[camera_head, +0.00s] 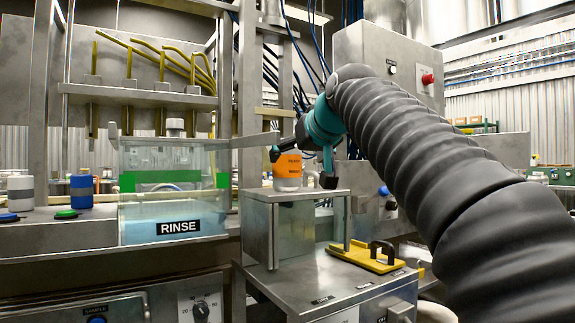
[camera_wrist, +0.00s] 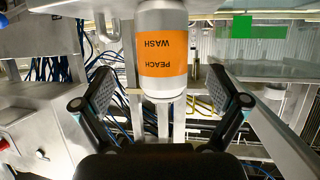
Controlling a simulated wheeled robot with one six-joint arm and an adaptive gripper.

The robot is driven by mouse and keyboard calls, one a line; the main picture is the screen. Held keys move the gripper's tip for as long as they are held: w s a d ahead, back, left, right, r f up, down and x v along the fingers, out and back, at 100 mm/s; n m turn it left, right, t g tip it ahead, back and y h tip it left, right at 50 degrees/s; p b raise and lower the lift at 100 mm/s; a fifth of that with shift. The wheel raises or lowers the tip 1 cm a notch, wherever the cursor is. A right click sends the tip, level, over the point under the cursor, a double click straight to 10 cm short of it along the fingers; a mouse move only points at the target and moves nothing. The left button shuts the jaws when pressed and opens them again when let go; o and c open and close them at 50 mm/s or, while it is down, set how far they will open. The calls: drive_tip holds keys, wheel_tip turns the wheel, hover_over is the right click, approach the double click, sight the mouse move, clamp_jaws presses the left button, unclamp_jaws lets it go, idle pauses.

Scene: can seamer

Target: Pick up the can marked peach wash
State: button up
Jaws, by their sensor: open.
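The can marked peach wash (camera_head: 287,172) is pale with an orange label and stands upright on a raised metal stand (camera_head: 293,195). In the wrist view the peach wash can (camera_wrist: 161,50) appears upside down, its label readable as "PEACH WASH". My gripper (camera_head: 300,167) is open around or just in front of the can, with a finger showing on either side of it in the head view. In the wrist view my open gripper (camera_wrist: 161,100) has one finger left and one right of the can, with gaps on both sides. Neither finger visibly touches it.
A clear tank marked RINSE (camera_head: 175,226) with blue liquid stands left of the stand. A blue-banded can (camera_head: 82,190) and a grey-banded can (camera_head: 20,192) stand farther left. A yellow plate with a black handle (camera_head: 366,258) lies right of the stand. A grey control box (camera_head: 390,65) is behind my arm.

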sight(287, 166)
drive_tip(key=x, duration=0.6)
drive_tip(key=shift+w+a+f, duration=0.15)
drive_tip(key=shift+a, duration=0.05)
drive_tip(key=c, duration=1.6)
